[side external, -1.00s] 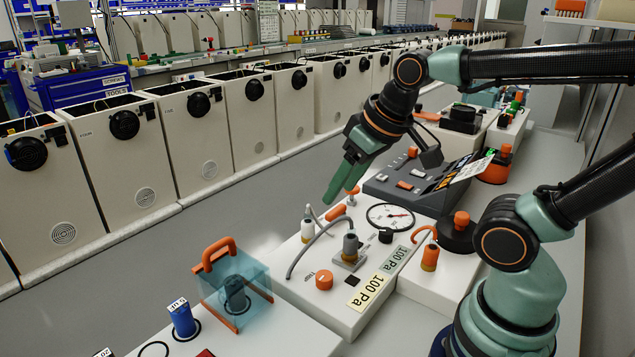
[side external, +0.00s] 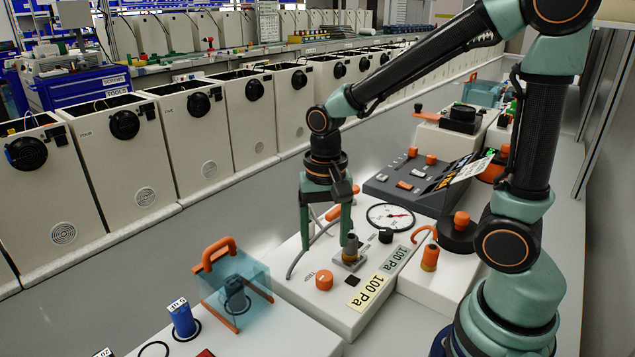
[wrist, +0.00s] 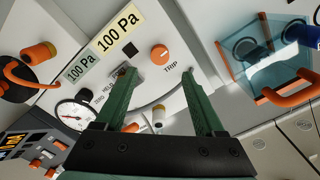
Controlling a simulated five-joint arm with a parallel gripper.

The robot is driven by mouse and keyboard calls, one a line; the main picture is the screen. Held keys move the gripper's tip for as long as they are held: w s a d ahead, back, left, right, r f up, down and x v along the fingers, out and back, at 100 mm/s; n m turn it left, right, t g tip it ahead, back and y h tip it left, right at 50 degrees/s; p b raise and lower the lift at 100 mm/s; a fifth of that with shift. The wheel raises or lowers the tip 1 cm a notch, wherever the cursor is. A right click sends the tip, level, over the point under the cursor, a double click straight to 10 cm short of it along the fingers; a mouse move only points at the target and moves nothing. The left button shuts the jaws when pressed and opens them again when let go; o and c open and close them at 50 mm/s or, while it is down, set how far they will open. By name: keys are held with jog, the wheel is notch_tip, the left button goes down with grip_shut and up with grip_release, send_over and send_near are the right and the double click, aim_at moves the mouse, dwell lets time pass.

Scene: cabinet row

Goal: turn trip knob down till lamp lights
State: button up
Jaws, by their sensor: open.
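The trip knob (side external: 324,280) is a round orange knob on the white panel box (side external: 300,293). In the wrist view the knob (wrist: 159,54) shows beyond the fingertips, with the word TRIP beside it. My gripper (side external: 326,246) points down, open and empty, above the panel and apart from the knob. In the wrist view the gripper (wrist: 156,76) has its two green fingers spread, one to each side of the knob's line. A small dark square (side external: 352,281) sits beside the knob. It looks unlit, and I cannot tell whether it is the lamp.
A grey hose fitting (side external: 350,262) stands close behind the knob, near one finger. A round gauge (side external: 391,217) and 100 Pa labels (side external: 366,292) share the panel. A clear blue guard with an orange handle (side external: 216,252) stands to the left.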

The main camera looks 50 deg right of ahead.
aim_at(324, 275)
notch_tip(324, 275, down, 9)
jog(key=shift+r, duration=0.1)
dwell(0.3)
grip_shut()
